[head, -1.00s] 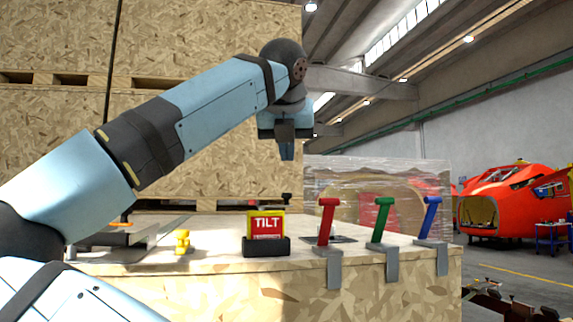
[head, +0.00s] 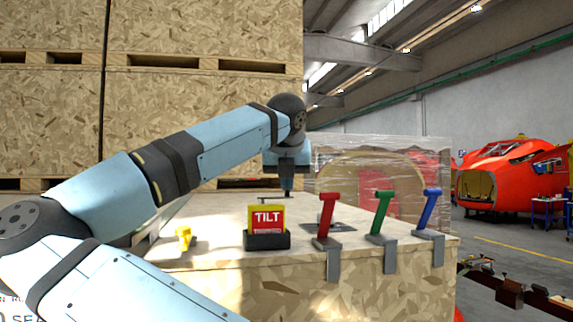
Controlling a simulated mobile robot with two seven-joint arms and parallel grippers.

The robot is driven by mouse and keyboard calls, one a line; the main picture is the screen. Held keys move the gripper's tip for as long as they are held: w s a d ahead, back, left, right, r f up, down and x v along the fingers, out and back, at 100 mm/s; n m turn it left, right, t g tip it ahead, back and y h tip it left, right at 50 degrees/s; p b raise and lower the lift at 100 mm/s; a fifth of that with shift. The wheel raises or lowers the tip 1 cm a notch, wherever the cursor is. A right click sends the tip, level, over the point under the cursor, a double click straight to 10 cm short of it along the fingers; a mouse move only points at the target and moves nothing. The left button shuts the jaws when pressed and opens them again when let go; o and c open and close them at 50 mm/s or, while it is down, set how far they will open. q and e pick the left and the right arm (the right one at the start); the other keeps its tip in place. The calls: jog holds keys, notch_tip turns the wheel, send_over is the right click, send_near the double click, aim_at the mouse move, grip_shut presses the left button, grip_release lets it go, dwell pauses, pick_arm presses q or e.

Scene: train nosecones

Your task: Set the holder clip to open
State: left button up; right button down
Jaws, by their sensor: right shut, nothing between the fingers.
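My right gripper (head: 287,186) points down over the rear of the crate top, shut and empty. A small dark T-shaped piece (head: 267,196) is beside and partly behind its fingertips; I cannot tell whether they touch. I cannot tell for sure which piece is the holder clip, or whether it is open. Three clamp-like levers stand along the crate's front right edge: red (head: 327,214), green (head: 380,211) and blue (head: 428,208), each on a grey bracket. My left gripper is not in view.
A red and yellow TILT indicator (head: 267,219) sits in a black base on the wooden crate (head: 215,262). A small yellow piece (head: 184,238) is left of it. Film-wrapped goods (head: 395,160) stand behind; tall wooden crates (head: 200,100) rise at the back left.

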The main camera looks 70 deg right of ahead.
jog(key=shift+w+d+f, duration=0.1)
jog(key=shift+d, duration=0.2)
jog(key=shift+a, duration=0.1)
jog(key=shift+d+f+b, duration=0.2)
jog(key=shift+b, duration=0.35)
jog(key=shift+w+d+r+n+t+y+b, duration=0.15)
jog(key=shift+d+n+t+b, duration=0.1)
jog(key=shift+n+b, duration=0.2)
jog(key=shift+s+d+r+n+t+y+b, duration=0.15)
jog(key=shift+d+n+t+b, duration=0.15)
jog(key=shift+b, duration=0.2)
jog(key=shift+w+a+f, duration=0.1)
jog(key=shift+a, duration=0.05)
